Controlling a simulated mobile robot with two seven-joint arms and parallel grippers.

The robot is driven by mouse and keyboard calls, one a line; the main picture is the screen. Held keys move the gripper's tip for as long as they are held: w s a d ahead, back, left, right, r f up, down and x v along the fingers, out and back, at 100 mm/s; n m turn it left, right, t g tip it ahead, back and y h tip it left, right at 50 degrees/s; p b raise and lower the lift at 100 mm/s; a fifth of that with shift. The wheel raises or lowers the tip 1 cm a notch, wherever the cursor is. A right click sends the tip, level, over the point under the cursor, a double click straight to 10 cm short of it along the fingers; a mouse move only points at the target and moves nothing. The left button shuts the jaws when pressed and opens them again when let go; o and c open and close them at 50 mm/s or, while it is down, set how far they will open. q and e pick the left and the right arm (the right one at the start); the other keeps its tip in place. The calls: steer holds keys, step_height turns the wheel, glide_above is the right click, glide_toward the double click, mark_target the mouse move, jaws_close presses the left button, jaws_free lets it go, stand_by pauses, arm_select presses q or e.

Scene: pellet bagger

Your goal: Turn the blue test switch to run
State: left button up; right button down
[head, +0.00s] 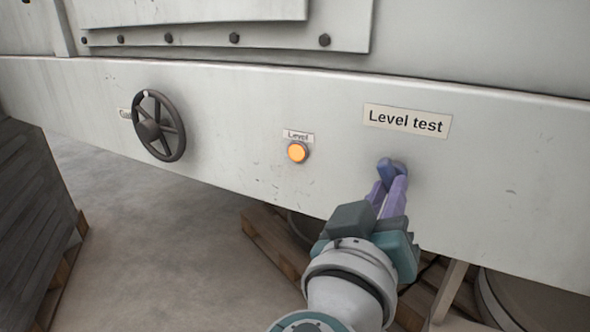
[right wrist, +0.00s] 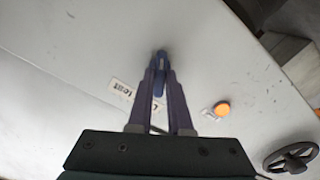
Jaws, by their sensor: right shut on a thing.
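The blue test switch (head: 385,168) sits on the pale machine panel, below the "Level test" label (head: 407,120). My right gripper (head: 392,180) is at the switch, its purple fingers shut on the blue knob. In the right wrist view the blue knob (right wrist: 160,66) shows between the tips of the right gripper's fingers (right wrist: 160,78). The fingers hide part of the knob, and I cannot tell which setting it points to. My left gripper is not in view.
An orange lit button (head: 297,152) under a "Level" label is left of the switch. A dark handwheel (head: 158,126) sticks out further left. Wooden pallets (head: 275,248) and round drums lie below the panel. Grey floor is open at the lower left.

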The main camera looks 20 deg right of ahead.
steer(key=n+p, duration=0.1)
steer(key=n, duration=1)
steer(key=shift+n, duration=0.4)
stand_by(0.7)
steer(key=c, duration=0.8)
jaws_free()
steer(key=shift+c, duration=0.2)
steer(key=b+v, duration=0.1)
steer(key=v, duration=0.9)
